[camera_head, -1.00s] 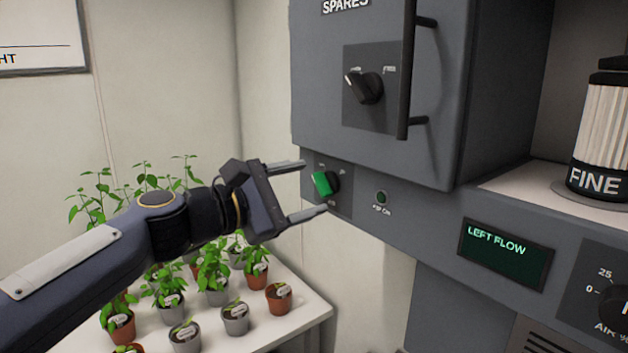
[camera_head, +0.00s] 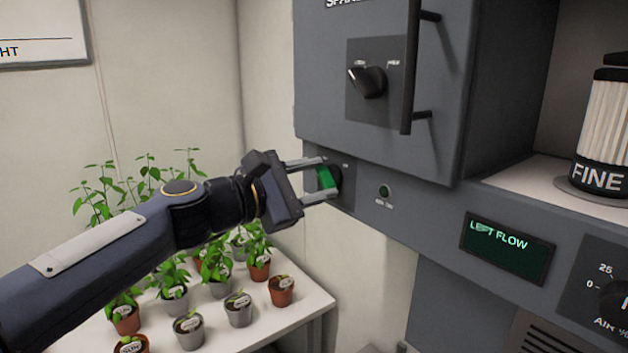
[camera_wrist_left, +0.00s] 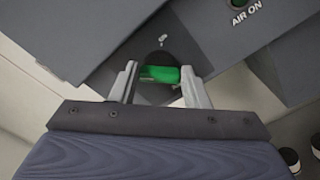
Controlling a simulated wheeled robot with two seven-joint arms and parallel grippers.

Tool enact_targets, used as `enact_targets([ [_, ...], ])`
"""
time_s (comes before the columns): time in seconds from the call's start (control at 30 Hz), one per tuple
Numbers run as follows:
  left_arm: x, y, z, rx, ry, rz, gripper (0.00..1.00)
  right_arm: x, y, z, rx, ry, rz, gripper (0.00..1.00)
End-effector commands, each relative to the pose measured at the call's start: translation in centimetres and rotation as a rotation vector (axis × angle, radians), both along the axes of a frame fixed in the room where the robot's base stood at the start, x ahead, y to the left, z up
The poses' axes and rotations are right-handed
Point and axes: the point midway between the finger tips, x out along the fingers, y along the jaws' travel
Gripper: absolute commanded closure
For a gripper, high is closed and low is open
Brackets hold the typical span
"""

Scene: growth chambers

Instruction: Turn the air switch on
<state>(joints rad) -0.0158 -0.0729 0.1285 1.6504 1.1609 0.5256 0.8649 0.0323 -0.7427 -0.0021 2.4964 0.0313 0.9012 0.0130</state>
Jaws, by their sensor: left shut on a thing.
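The air switch is a green-handled rotary knob (camera_head: 326,178) on the grey panel below the spares cabinet. My left gripper (camera_head: 327,179) has its two fingers on either side of the green handle and is shut on it. In the left wrist view the green handle (camera_wrist_left: 160,74) lies across between the fingertips (camera_wrist_left: 161,84). The "AIR ON" lamp (camera_head: 384,191) to the right of the switch looks dark green, and it also shows in the left wrist view (camera_wrist_left: 238,4). My right gripper is not in view.
Above is the spares cabinet door with a black knob (camera_head: 368,82) and a long vertical handle (camera_head: 409,70). A "LEFT FLOW" display (camera_head: 507,248) and a "FINE" filter (camera_head: 603,130) are at right. Potted plants stand on a white table (camera_head: 310,298) below my left arm.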

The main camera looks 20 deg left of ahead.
Motion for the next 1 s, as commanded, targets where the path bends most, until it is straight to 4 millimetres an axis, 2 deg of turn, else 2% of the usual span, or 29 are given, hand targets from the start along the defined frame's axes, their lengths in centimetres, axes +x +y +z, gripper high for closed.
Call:
enact_targets([
  [0.37, 0.0, -0.1, -0.4, 0.124, -0.098, -0.001, 0.81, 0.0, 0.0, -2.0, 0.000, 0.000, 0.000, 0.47],
  [1.0, -0.1, -0.1, -0.8, 0.594, -0.463, -0.001, 0.81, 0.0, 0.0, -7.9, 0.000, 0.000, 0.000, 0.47],
])
